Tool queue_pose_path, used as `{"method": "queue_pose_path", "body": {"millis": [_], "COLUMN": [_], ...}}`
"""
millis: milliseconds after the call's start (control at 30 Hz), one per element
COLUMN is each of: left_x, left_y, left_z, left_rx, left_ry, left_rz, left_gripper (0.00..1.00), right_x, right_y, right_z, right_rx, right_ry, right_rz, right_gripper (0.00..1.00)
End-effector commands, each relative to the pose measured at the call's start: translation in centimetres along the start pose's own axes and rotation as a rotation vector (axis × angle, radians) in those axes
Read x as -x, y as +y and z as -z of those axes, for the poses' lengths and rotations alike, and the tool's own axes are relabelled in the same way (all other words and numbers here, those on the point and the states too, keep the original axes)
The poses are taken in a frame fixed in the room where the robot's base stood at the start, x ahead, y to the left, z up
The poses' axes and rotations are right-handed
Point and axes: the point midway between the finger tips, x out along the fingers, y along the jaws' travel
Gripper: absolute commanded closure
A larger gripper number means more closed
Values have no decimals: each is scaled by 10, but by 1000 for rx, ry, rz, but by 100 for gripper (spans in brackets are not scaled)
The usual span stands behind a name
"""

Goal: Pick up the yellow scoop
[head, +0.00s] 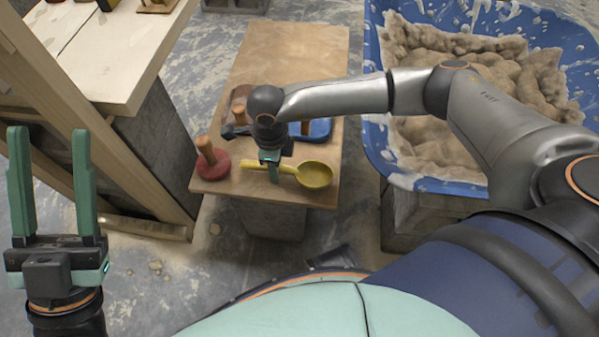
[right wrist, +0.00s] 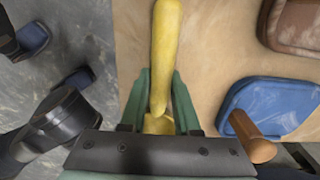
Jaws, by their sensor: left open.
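The yellow scoop (head: 313,175) lies on the wooden board near its front edge, bowl to the right and handle to the left. My right gripper (head: 273,174) points down over the handle. In the right wrist view, the scoop's handle (right wrist: 166,45) runs between the fingers of this gripper (right wrist: 162,80), which sit close against both its sides. Most of the bowl is hidden behind the palm there. The scoop appears to rest on the board. My left gripper (head: 53,185) is open and empty at the far left, away from the board.
A red float with a wooden handle (head: 213,163) stands left of the scoop. A blue float (right wrist: 282,106) and a brown one (right wrist: 296,24) lie behind it. A blue tub (head: 374,115) of mortar stands right. A timber frame (head: 120,140) is left.

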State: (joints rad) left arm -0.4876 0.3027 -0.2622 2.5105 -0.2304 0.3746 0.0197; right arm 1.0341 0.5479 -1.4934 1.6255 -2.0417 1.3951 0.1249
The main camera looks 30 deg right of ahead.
Motion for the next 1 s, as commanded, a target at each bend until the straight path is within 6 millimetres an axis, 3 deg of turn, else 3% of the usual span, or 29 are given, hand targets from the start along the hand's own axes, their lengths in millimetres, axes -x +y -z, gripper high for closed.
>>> {"method": "queue_pose_path", "body": {"millis": [267,1000], "left_x": [0,1], "left_y": [0,0], "left_z": [0,0], "left_rx": [0,-3], "left_ry": [0,-1], "left_rz": [0,-5], "left_gripper": [50,50], "right_x": [0,0], "right_y": [0,0], "right_z": [0,0], "right_rx": [0,0], "right_ry": [0,0], "right_rz": [0,0], "right_gripper": [100,100]}}
